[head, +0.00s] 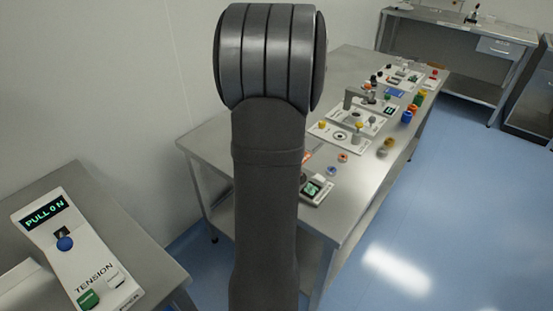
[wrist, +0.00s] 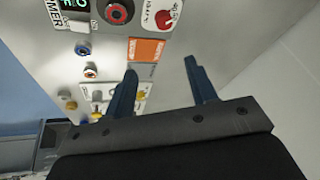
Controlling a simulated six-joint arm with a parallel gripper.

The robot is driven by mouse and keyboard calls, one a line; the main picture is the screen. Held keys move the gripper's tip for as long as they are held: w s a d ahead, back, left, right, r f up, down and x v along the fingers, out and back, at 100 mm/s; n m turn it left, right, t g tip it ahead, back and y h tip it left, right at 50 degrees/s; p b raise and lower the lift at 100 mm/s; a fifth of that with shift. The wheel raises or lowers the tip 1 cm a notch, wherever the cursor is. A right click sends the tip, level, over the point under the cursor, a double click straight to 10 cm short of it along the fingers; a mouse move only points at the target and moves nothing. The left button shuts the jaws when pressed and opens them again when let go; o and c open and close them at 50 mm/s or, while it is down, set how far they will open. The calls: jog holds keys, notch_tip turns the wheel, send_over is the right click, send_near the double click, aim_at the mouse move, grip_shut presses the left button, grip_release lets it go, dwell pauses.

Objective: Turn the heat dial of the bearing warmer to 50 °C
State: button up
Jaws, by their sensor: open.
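The bearing warmer (wrist: 90,12) is a pale panel at the top of the wrist view, cut off by the edge. It has a lit display (wrist: 74,4), a dark round part with a red centre (wrist: 115,11) and a red heat dial (wrist: 169,14) with small scale marks around it. The dial's setting is too small to read. My gripper (wrist: 166,80) is open and empty, its two blue fingers below the dial in the picture and apart from it. In the head view the warmer (head: 317,191) shows partly behind my arm, which hides my gripper and the dial.
An orange card (wrist: 146,49) lies beside the warmer. Small rings, one blue (wrist: 83,49), sit on the steel bench (head: 335,215). Several other panels and coloured parts stand farther along it.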

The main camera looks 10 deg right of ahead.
jog(key=w+f+n, duration=0.1)
jog(key=f, duration=0.4)
jog(key=w+a+f+n, duration=0.1)
jog(key=w+f, duration=0.1)
jog(key=f, duration=0.3)
jog(key=w+f+n, duration=0.1)
jog(key=w+f, duration=0.1)
jog(key=f, duration=0.3)
jog(key=shift+w+a+f, duration=0.1)
jog(key=shift+a, duration=0.2)
jog(key=c, duration=1)
